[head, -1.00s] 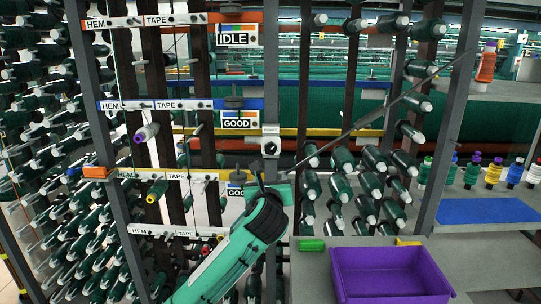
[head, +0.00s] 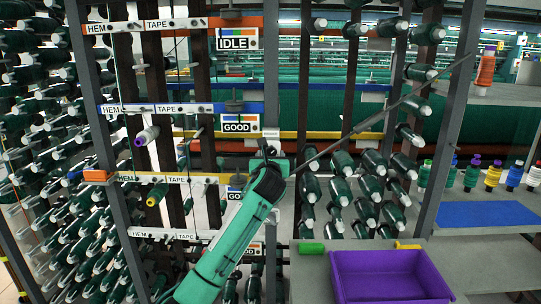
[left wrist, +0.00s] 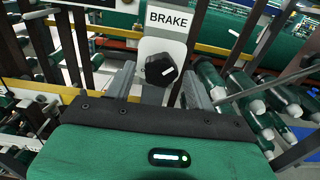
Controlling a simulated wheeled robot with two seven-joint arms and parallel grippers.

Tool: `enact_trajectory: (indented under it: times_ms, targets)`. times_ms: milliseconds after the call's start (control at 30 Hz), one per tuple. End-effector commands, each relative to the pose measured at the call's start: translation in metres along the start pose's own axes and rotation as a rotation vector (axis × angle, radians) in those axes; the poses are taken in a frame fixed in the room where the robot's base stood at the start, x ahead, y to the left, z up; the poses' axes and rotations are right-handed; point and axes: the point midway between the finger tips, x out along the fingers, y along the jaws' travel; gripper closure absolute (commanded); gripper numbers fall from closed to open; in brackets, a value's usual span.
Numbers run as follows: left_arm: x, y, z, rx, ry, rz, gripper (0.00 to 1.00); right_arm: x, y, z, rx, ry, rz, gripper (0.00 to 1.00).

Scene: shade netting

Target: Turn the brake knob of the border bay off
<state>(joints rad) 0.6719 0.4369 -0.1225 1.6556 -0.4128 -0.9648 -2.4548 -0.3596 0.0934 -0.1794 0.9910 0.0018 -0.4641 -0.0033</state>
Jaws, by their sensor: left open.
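The brake knob (left wrist: 160,69) is a dark, faceted knob on a white plate (left wrist: 146,50) under a BRAKE label (left wrist: 173,18) in the left wrist view. Its pale mark looks tilted; I cannot read its setting. My left gripper (left wrist: 158,82) is open, with one finger on each side of the knob. I cannot tell whether the fingers touch it. In the head view my left gripper (head: 266,152) is at the grey post and hides the knob. No border bay name is readable. My right gripper is not in view.
Rows of HEM and TAPE rails (head: 155,109) with hanging cards, one an IDLE card (head: 236,38), stand left of the post. Green spools (head: 372,187) stick out to the right. A purple bin (head: 390,275) sits on the grey bench. A dark diagonal bar (head: 400,103) crosses the right side.

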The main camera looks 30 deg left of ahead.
Motion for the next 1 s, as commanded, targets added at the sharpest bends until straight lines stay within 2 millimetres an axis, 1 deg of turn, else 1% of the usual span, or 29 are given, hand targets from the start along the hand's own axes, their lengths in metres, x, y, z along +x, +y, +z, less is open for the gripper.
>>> enact_trajectory:
  times_ms: [100,200,467,600,700,1000]
  targets:
    - [0.0077,-0.0006,-0.0005,0.0,0.001,-0.001,0.45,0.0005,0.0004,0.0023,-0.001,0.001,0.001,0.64]
    - [0.0105,-0.0006,-0.0007,0.0,0.001,-0.001,0.45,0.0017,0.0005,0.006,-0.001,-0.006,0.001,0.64]
    - [0.0111,-0.0005,-0.0006,0.0,0.001,-0.001,0.45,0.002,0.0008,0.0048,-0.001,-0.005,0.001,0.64]
    - [0.011,-0.0004,-0.0006,0.0,0.001,-0.001,0.72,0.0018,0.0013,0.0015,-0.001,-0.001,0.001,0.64]
    - [0.0109,-0.0004,-0.0006,0.0,0.001,-0.001,0.9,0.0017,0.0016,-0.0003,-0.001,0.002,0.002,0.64]
    - [0.0109,-0.0004,0.0004,-0.032,0.001,-0.001,0.89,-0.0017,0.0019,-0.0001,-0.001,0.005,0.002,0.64]
